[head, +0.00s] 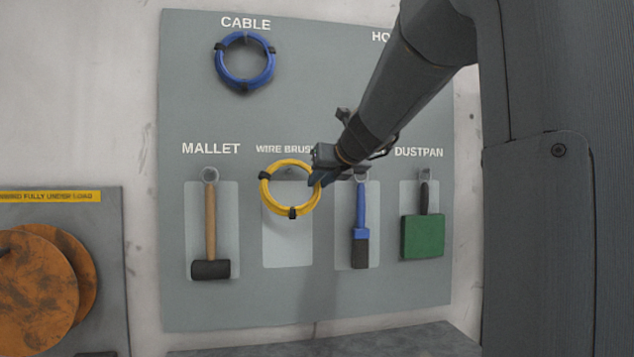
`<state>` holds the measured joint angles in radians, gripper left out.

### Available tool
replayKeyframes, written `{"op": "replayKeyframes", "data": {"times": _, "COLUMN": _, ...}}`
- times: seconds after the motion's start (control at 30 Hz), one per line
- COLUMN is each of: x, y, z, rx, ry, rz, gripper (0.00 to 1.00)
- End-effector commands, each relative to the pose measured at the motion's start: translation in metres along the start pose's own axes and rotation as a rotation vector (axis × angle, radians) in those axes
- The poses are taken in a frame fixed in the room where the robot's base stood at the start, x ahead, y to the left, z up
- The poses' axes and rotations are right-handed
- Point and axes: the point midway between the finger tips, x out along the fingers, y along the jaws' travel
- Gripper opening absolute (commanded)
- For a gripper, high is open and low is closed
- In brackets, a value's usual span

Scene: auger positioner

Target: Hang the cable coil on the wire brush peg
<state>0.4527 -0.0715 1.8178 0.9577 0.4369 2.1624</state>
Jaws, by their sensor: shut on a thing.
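A yellow cable coil (271,207) with dark ties is in front of the WIRE BRUSH place on the grey tool board. My gripper (316,179) is shut on the coil's right side. A grey peg (290,171) shows faintly inside the upper part of the ring. I cannot tell whether the ring is around the peg or only in front of it. The pale panel (287,249) below the coil is bare. A blue cable coil (267,76) hangs under the CABLE label.
On the tool board (310,306), a mallet (210,225) hangs left of the coil. A blue-handled brush (360,213) and a green dustpan (422,237) hang to its right. My arm hides the board's upper right. Rusty discs (35,290) stand at the lower left.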

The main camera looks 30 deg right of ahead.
Motion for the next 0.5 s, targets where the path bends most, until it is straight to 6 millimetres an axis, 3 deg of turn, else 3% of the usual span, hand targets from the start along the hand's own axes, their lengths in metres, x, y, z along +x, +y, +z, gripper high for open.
{"op": "replayKeyframes", "data": {"times": 0.5, "x": 0.024, "y": -0.004, "z": 0.006, "rx": 0.001, "ry": -0.002, "rz": 0.0, "gripper": 0.0}}
